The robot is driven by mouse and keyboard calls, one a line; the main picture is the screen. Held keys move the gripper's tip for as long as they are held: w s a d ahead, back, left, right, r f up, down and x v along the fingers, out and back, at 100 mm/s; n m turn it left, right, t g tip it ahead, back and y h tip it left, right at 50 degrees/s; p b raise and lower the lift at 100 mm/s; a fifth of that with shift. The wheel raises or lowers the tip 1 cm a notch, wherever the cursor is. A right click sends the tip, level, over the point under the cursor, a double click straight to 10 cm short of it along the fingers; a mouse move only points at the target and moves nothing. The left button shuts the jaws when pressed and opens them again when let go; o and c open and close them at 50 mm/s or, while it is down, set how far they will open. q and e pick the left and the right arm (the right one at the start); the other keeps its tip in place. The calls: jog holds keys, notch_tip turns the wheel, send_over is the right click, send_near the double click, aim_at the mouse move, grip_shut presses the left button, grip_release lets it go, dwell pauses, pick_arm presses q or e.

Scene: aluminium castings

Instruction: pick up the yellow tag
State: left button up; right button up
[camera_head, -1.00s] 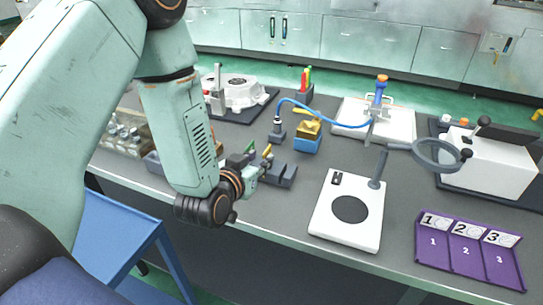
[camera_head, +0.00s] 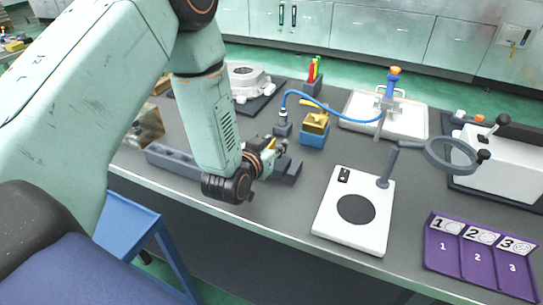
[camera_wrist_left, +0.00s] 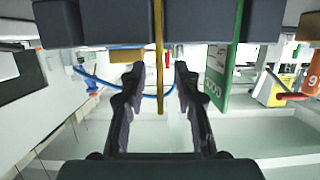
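The yellow tag (camera_wrist_left: 160,45) shows edge-on as a thin upright strip in the left wrist view, between my left gripper's fingers (camera_wrist_left: 159,78), with a gap on each side. The gripper is open. A green tag (camera_wrist_left: 224,60) stands to the right of the fingers. Both tags meet a dark holder (camera_wrist_left: 110,22) at the top of the picture. In the head view, my left gripper (camera_head: 273,156) is at the dark holder (camera_head: 290,171), and the yellow tag (camera_head: 273,143) is small and partly hidden by it. My right gripper is not in view.
A white plate (camera_head: 330,222) with a black disc and a purple three-part tray (camera_head: 440,262) lie to the right. A blue box (camera_head: 312,139) with a yellow block stands behind the gripper. A magnifier ring (camera_head: 452,155) overhangs the bench at right.

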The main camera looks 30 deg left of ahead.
pick_arm(q)
jog(key=shift+x, duration=0.85)
jog(key=shift+w+a+f, duration=0.1)
jog(key=shift+w+f, duration=0.1)
jog(key=shift+w, duration=0.2)
jog(key=shift+s+r, duration=0.1)
jog(key=shift+r, duration=0.05)
jog(key=c, duration=0.3)
grip_shut()
